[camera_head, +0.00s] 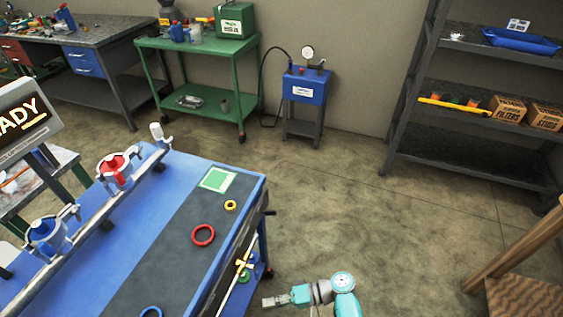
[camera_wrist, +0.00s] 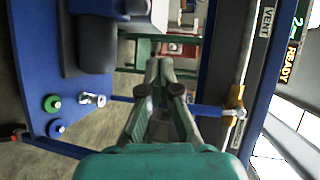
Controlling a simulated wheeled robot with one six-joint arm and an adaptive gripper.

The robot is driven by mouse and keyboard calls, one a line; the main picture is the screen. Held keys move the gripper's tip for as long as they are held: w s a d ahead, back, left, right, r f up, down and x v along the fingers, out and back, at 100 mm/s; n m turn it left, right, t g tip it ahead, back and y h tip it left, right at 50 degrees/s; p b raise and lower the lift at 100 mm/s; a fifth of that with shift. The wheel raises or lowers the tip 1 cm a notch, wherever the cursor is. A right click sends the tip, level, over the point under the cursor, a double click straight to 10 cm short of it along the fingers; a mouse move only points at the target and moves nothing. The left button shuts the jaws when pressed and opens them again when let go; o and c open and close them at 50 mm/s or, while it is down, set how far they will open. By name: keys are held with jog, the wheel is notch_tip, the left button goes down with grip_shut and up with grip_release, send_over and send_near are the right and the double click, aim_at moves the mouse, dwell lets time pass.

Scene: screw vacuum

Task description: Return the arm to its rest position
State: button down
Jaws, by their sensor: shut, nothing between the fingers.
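My gripper (camera_head: 272,301) is at the bottom of the head view, on a teal and grey arm, to the right of the blue workbench (camera_head: 92,211). In the wrist view my gripper (camera_wrist: 164,92) points away from the camera with its fingers together and nothing between them. No object is held. In the head view the gripper is apart from the bench top, near the bench's front side.
On the bench are a red ring (camera_head: 203,235), a yellow ring (camera_head: 230,205), a green-white square (camera_head: 217,180) and a rail with red (camera_head: 115,171) and blue (camera_head: 47,236) fixtures. A green cart (camera_head: 196,46) and dark shelves (camera_head: 470,150) stand behind. Open floor (camera_head: 330,200) lies right of the bench.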

jog(key=s+d+f+m+t+h, duration=0.4)
jog(key=s+d+f+t+h, duration=0.25)
jog(key=s+f, duration=0.6)
jog(key=s+d+r+t+h, duration=0.2)
jog(key=s+d+r+h, duration=0.2)
jog(key=s+d, duration=0.2)
jog(key=s+d+r+t+h, duration=0.2)
jog(key=s+d+r, duration=0.15)
jog(key=r, duration=0.35)
jog(key=s+d+r+t+h, duration=0.2)
jog(key=s+d+r, duration=0.15)
jog(key=r, duration=0.25)
jog(key=s+d+r+n+t, duration=0.1)
jog(key=r+t, duration=0.1)
jog(key=r, duration=0.8)
jog(key=s+d+r+n+t, duration=0.1)
jog(key=s+r+t, duration=0.1)
jog(key=r, duration=0.9)
jog(key=shift+s+r+h, duration=0.15)
jog(key=shift+h, duration=0.3)
